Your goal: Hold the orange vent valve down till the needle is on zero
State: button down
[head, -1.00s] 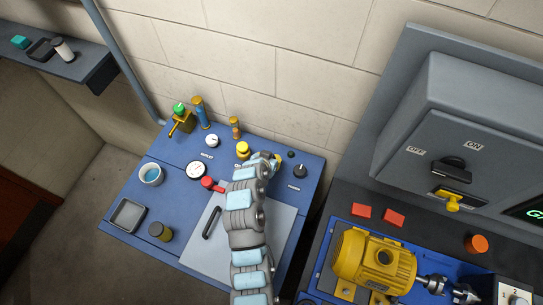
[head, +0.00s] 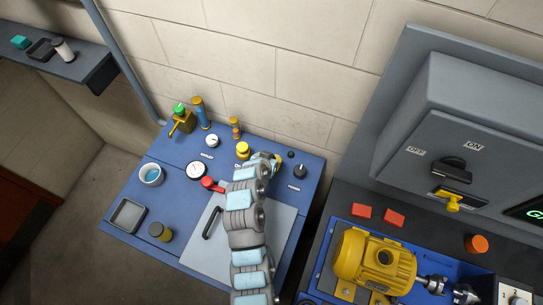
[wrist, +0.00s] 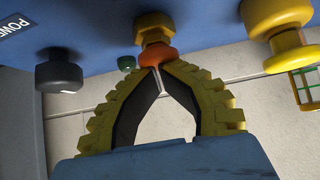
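The orange vent valve (wrist: 158,54) shows in the wrist view as an orange cap on a yellow base. My gripper (wrist: 158,69) has its two yellow-and-black fingers brought together at the tips. The tips are at the orange cap and seem to touch it, with nothing between them. In the head view my gripper (head: 276,159) is at the back of the blue bench top, and it mostly hides the valve. A white round gauge (head: 197,170) and a smaller white dial (head: 212,140) are to its left. Their needle readings are too small to tell.
A yellow knob (head: 243,150) stands just left of my gripper, and a black knob (head: 300,171) to the right. A red-handled lever (head: 209,183) is beside the gauge. The yellow motor (head: 375,262) is on the bench at the right.

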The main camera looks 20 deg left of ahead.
jog(key=shift+s+d+f, duration=0.15)
jog(key=shift+f, duration=0.2)
dwell(0.6)
notch_tip(320, 180, up, 5)
jog(key=shift+f+p, duration=0.1)
jog(key=shift+p, duration=0.4)
jog(key=shift+s+a+r+b, duration=0.1)
jog(key=shift+a+r+b, duration=0.1)
jog(key=shift+b, duration=0.1)
jog(key=b+v, duration=0.2)
jog(key=v, duration=0.7)
jog(key=shift+r, duration=0.1)
